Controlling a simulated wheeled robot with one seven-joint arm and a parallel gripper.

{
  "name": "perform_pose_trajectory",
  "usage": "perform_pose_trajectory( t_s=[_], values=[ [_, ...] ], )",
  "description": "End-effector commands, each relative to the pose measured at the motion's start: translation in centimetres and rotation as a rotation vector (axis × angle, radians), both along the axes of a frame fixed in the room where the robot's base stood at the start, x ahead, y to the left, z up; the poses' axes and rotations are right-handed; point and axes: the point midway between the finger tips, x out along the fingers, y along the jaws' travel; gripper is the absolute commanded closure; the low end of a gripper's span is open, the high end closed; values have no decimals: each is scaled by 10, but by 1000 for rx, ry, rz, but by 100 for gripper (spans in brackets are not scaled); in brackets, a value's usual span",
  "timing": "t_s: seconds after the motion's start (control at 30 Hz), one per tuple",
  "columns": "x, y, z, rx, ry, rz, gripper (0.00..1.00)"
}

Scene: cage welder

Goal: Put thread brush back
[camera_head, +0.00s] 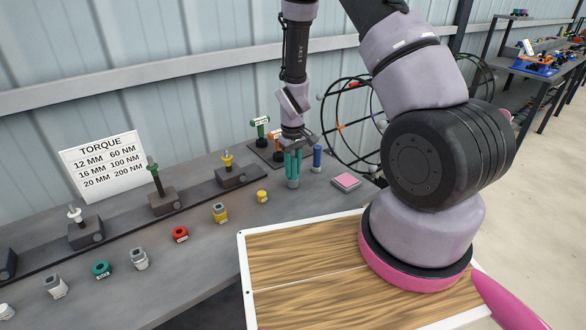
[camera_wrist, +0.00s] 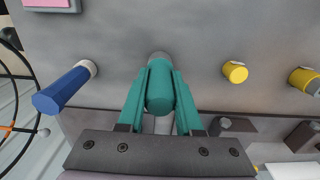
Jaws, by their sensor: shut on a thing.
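My gripper (camera_head: 293,170) points down over the grey bench, with its teal fingers shut on a teal cylinder (camera_wrist: 160,90) with a grey end. This looks like the thread brush, upright with its grey end toward the bench; I cannot tell whether it touches the bench. In the wrist view the cylinder sits between the fingers (camera_wrist: 160,78). A similar blue-handled piece with a pale end (camera_head: 317,157) stands upright just right of my gripper. It shows at the left of the wrist view (camera_wrist: 62,92).
A pink-topped block (camera_head: 346,182) lies right of the blue piece. A stand with green and orange tools (camera_head: 262,128) is behind. Yellow caps (camera_head: 262,196), a red nut (camera_head: 180,234) and bolt blocks (camera_head: 165,203) line the bench left. A wire cage (camera_head: 345,110) stands behind right.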

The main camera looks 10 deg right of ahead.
Motion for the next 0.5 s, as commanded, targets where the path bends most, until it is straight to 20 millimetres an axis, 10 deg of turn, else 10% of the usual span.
perform_pose_trajectory(
  t_s=[0.1, 0.13, 0.2, 0.5],
  values=[
    [0, 0, -3, 0, 0, 0, 100],
    [0, 0, -3, 0, 0, 0, 62],
    [0, 0, -3, 0, 0, 0, 36],
    [0, 0, -2, 0, 0, 0, 36]
  ],
)
